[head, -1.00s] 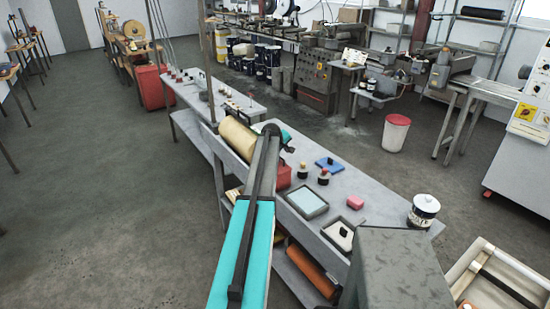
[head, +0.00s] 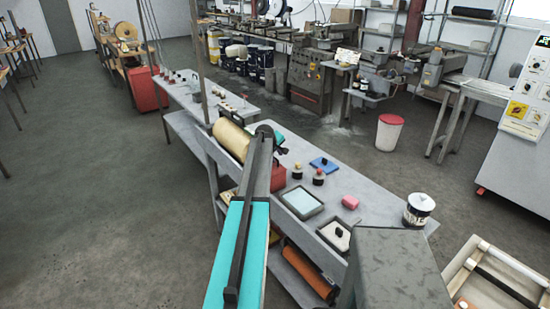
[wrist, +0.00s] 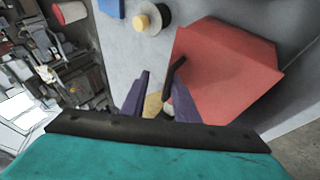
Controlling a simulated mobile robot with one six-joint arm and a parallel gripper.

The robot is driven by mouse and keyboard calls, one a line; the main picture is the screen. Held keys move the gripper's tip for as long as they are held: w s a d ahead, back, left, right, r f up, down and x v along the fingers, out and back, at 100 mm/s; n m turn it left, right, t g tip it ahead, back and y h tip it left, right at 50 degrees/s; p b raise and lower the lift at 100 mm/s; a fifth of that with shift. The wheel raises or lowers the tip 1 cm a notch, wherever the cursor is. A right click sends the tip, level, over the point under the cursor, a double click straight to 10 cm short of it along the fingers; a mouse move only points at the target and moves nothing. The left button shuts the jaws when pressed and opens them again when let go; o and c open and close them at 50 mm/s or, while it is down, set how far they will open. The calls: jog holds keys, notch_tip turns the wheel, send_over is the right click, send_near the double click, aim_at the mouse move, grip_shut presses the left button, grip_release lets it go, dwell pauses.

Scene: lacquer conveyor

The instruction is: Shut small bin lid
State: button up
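A red box-shaped bin (head: 278,178) stands on the grey bench, partly hidden behind my arm in the head view. In the wrist view the red bin (wrist: 232,68) fills the upper right and looks tilted. A short dark bar (wrist: 175,70) shows at its left edge; I cannot tell if it is a lid handle. My gripper (wrist: 161,80) has purple fingers parted with a gap between them. Its fingertips are close to the dark bar, and contact cannot be told. The lid's position is unclear. In the head view my gripper is mostly hidden behind my arm.
The bench (head: 372,199) holds a yellow roll (head: 231,139), trays, small bottles, a pink block (head: 350,202) and a white-lidded can (head: 419,209). A white bin with a red top (head: 389,133) stands on the floor behind. Floor at left is open.

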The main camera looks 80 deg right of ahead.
jog(key=b+v, duration=0.4)
jog(key=v, duration=0.9)
jog(key=shift+a+r, duration=0.15)
jog(key=shift+a, duration=0.05)
jog(key=shift+w, duration=0.1)
